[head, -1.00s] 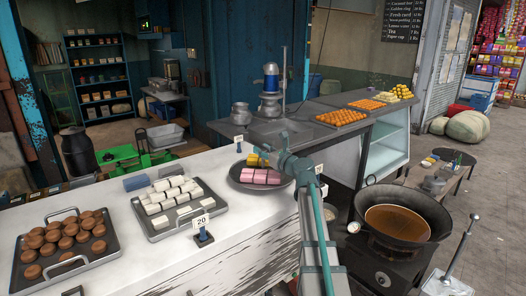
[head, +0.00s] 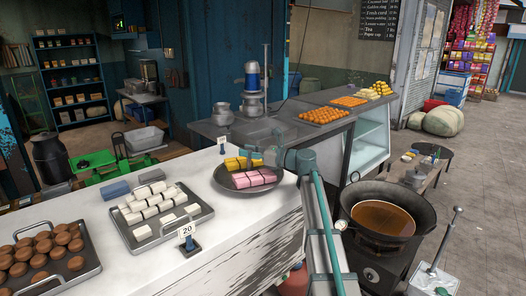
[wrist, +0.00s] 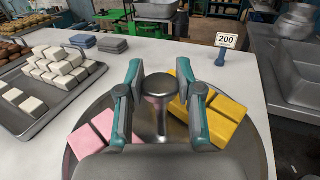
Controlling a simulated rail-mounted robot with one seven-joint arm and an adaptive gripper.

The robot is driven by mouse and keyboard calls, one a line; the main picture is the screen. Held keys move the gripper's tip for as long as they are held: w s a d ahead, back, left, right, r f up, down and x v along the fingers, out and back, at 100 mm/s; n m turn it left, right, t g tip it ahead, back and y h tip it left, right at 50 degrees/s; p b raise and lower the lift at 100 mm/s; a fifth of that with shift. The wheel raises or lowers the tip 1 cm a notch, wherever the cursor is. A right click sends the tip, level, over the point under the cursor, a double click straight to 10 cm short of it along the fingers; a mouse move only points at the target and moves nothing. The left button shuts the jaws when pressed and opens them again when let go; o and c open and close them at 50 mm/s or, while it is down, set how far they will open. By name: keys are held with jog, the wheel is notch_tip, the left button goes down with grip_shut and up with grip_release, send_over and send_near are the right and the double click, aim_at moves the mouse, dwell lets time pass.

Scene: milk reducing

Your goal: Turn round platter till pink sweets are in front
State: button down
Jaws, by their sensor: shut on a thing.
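The round dark platter (head: 226,186) stands at the right end of the white counter. Pink sweets (head: 254,179) lie on its near side in the head view, and yellow sweets (head: 238,163) lie behind them. In the wrist view the pink sweets (wrist: 92,140) are at left and the yellow sweets (wrist: 222,120) at right. Between them stands a round metal knob (wrist: 160,86) on a stem at the platter's middle. My gripper (wrist: 160,70) has its fingers on either side of this knob and is shut on it.
A tray of white sweets (head: 141,247) and a tray of brown sweets (head: 91,268) stand left on the counter. A price sign "20" (head: 187,233) stands near the front edge. A "200" sign (wrist: 226,41) stands behind the platter. A large wok (head: 385,219) is at right.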

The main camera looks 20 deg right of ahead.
jog(key=c, duration=0.8)
grip_release()
jog(key=v, duration=1.2)
jog(key=shift+o, duration=0.4)
